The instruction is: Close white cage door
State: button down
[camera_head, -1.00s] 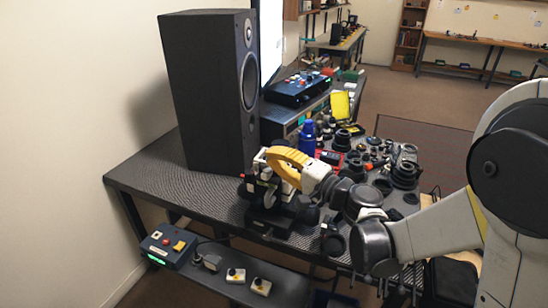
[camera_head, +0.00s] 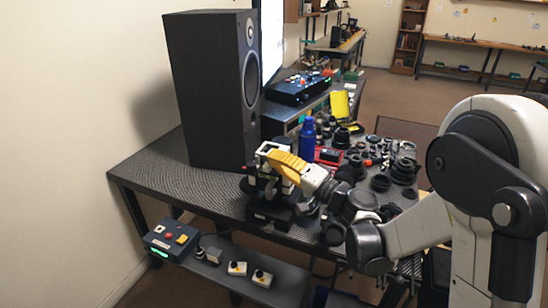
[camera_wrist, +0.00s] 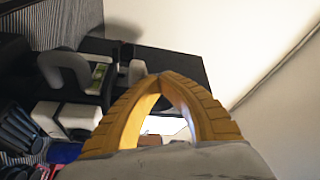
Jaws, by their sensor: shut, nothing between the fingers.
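A small black and white device (camera_head: 262,186) stands near the front edge of the dark bench. My gripper (camera_head: 272,154), with yellow fingers, is at its upper part and hides some of it. I cannot clearly pick out a white cage door; a white block (camera_wrist: 68,116) and a grey curved part (camera_wrist: 66,70) lie left of my fingers in the wrist view. In that view my gripper (camera_wrist: 156,78) has its fingertips together, with nothing between them. I cannot tell whether the fingers touch the device.
A tall black speaker (camera_head: 211,90) stands behind and left of the device. A blue bottle (camera_head: 307,138) and several dark lens parts (camera_head: 403,170) crowd the bench to the right. A control box (camera_head: 170,241) sits on the lower shelf (camera_head: 285,283). The bench's left end is clear.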

jog(key=shift+s+a+f, duration=0.1)
jog(key=shift+s+f, duration=0.05)
jog(key=shift+f, duration=0.05)
notch_tip(320, 180, up, 5)
jog(key=p, duration=0.4)
jog(key=s+d+f+p, duration=0.1)
jog(key=s+d+f, duration=0.25)
jog(key=d, duration=0.55)
jog(key=s+n+g+h, duration=0.2)
jog(key=s+g+h, duration=0.2)
jog(key=s+h, duration=0.3)
jog(key=s+d+f+n+h, duration=0.1)
jog(key=s+d+f+h, duration=0.1)
jog(key=s+d+h, duration=0.6)
jog(key=s+d, duration=0.5)
jog(key=s, duration=0.4)
jog(key=shift+s+d+g, duration=0.3)
jog(key=shift+d+g, duration=0.05)
jog(key=shift+g, duration=0.05)
